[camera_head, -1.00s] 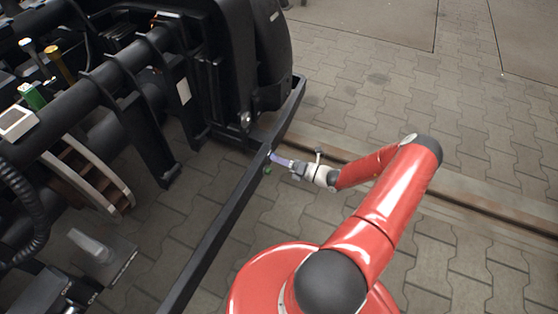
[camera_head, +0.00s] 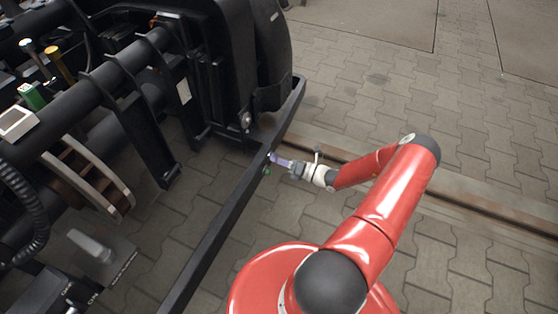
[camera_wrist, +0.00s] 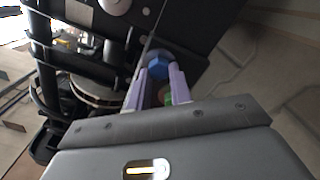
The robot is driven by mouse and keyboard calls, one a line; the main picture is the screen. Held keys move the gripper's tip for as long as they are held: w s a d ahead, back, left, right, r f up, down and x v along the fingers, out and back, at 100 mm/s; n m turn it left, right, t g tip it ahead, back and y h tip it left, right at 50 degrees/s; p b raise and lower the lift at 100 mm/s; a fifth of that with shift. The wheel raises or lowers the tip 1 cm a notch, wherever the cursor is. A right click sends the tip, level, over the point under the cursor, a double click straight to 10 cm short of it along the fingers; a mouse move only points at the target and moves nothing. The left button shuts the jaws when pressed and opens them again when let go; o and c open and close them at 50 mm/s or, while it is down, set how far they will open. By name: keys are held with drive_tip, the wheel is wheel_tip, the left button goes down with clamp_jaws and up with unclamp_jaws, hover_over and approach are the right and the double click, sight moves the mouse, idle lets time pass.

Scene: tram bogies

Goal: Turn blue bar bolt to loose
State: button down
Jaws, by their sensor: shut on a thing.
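The blue bar bolt (camera_wrist: 158,64) is a blue hex head on the dark bar (camera_head: 225,219). In the wrist view it sits between the tips of my gripper (camera_wrist: 158,74), whose two pale purple fingers are shut on it, one on each side. In the head view my gripper (camera_head: 273,158) reaches the bar from the right, and the bolt itself is mostly hidden by the fingers. A green bolt (camera_wrist: 168,98) shows between the fingers, nearer the palm; a small green spot also shows below the gripper in the head view (camera_head: 267,171).
The black bogie frame (camera_head: 205,60) fills the left side behind the bar. A green-topped part (camera_head: 32,97), a yellow-topped part (camera_head: 59,66) and a white box (camera_head: 17,122) sit on it. A rail (camera_head: 470,211) crosses the paved floor at right, which is otherwise clear.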

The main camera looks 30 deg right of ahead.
drive_tip(key=n, duration=0.8)
drive_tip(key=n+p, duration=0.1)
drive_tip(key=n, duration=1.7)
drive_tip(key=shift+w+d+p, duration=0.2)
drive_tip(key=shift+d+p, duration=0.1)
drive_tip(key=shift+n, duration=0.3)
drive_tip(key=c, duration=1.3)
unclamp_jaws()
drive_tip(key=shift+r, duration=0.1)
drive_tip(key=shift+o, duration=0.2)
drive_tip(key=v, duration=0.7)
drive_tip(key=shift+s+d, duration=0.25)
drive_tip(key=shift+s, duration=0.1)
